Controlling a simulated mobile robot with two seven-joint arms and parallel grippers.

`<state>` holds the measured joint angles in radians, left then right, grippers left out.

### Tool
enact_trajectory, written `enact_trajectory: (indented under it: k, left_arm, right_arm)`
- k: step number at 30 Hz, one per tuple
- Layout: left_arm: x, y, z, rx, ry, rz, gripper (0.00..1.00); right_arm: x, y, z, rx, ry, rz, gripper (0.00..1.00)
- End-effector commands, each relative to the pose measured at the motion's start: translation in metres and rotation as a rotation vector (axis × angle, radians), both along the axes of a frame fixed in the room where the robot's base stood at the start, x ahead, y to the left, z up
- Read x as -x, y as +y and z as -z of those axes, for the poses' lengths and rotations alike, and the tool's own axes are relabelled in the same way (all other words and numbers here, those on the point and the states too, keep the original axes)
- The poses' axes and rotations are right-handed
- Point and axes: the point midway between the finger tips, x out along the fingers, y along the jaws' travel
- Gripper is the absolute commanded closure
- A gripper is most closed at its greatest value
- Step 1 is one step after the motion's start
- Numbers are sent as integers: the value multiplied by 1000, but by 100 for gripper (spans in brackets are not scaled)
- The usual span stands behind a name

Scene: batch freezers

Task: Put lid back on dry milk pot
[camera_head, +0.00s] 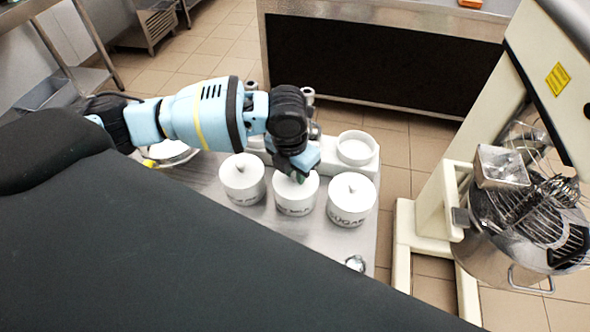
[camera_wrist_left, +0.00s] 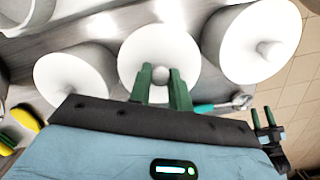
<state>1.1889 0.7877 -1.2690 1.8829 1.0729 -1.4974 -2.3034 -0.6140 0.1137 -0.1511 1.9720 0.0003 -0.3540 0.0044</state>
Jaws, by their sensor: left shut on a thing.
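The dry milk pot (camera_head: 295,205) is the white middle pot of three in a row on a steel table, its lettering partly readable. My left gripper (camera_head: 300,172) is directly above it, its fingertips mostly hidden by the wrist. In the left wrist view, the green fingers of my left gripper (camera_wrist_left: 162,82) are shut on the round knob of the white lid (camera_wrist_left: 160,50). The lid looks roughly level over the pot; whether it is fully seated I cannot tell. Green-tipped dark prongs at the right edge of the wrist view look like my right gripper (camera_wrist_left: 262,120), small and partly cut off.
The sugar pot (camera_head: 351,203) stands close on the right and another lidded pot (camera_head: 242,183) close on the left. A white bowl (camera_head: 356,147) sits behind. A teal-handled tool (camera_wrist_left: 205,107) lies in front of the pots. A mixer (camera_head: 520,210) stands right, beyond the table edge.

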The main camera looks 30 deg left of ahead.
Motion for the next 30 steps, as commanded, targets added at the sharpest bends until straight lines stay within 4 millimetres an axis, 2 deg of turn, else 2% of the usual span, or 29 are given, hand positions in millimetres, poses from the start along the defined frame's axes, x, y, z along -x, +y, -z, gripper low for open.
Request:
enact_trajectory:
  k: [23, 24, 30]
  left_arm:
    - [0, 0, 0, 0, 0, 0, 100]
    - [0, 0, 0, 0, 0, 0, 78]
    - [0, 0, 0, 0, 0, 0, 55]
  right_arm:
    - [-3, -3, -4, 8, -10, -9, 58]
    - [-3, -3, -3, 9, -9, -9, 58]
    - [-3, -3, -3, 9, -9, -9, 58]
